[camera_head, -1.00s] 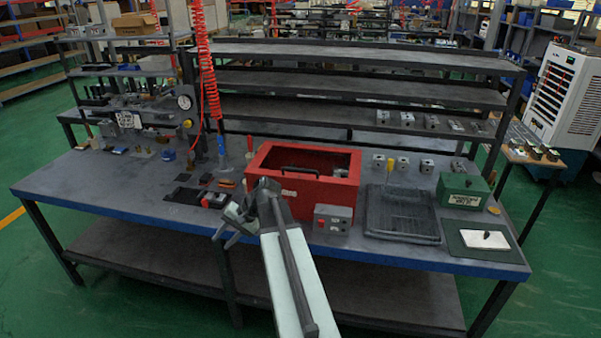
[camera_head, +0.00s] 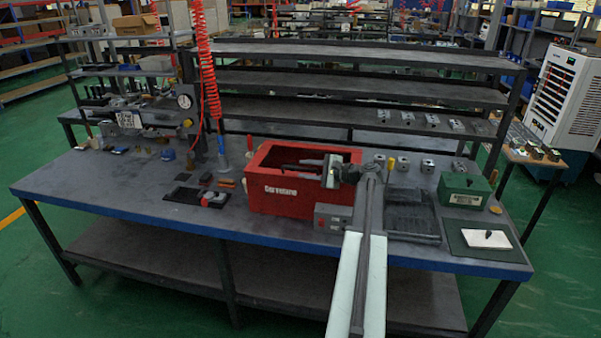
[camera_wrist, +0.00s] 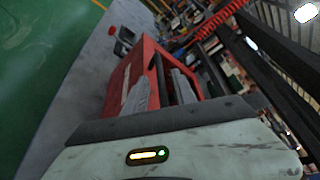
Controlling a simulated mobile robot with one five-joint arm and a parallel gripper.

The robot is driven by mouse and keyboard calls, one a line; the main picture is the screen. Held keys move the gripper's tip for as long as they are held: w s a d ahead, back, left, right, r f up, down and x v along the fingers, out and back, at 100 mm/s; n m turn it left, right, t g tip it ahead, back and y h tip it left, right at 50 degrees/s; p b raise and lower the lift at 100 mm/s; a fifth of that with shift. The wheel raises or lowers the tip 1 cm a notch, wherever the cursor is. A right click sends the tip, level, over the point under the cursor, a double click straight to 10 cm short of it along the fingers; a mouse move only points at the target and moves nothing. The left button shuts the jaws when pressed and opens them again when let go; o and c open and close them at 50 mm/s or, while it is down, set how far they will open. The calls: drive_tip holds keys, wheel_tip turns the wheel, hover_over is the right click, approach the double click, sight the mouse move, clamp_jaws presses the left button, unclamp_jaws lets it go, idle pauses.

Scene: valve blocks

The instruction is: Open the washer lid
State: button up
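The washer is a red box (camera_head: 281,195) with white lettering on its front, standing on the bench. Dark interior shows through its top, and a dark handle-like bar (camera_head: 300,166) shows there. How the lid itself lies is hard to tell. My gripper (camera_head: 331,171) is over the right part of the box's top, near its front edge. In the wrist view, the two grey fingers of my gripper (camera_wrist: 160,88) stand apart, with nothing clearly held between them. The red box (camera_wrist: 133,72) is just beyond them. Whether the fingers touch it cannot be told.
A grey control box (camera_head: 331,216) stands by the washer's front right. A black tray (camera_head: 412,228) lies to its right, then a green box (camera_head: 464,190). A red hose (camera_head: 209,80) hangs behind. The bench (camera_head: 130,190) is clear at the front left.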

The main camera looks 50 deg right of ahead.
drive_tip(key=shift+x, duration=1.15)
clamp_jaws()
drive_tip(key=shift+s+f, duration=0.1)
idle(0.4)
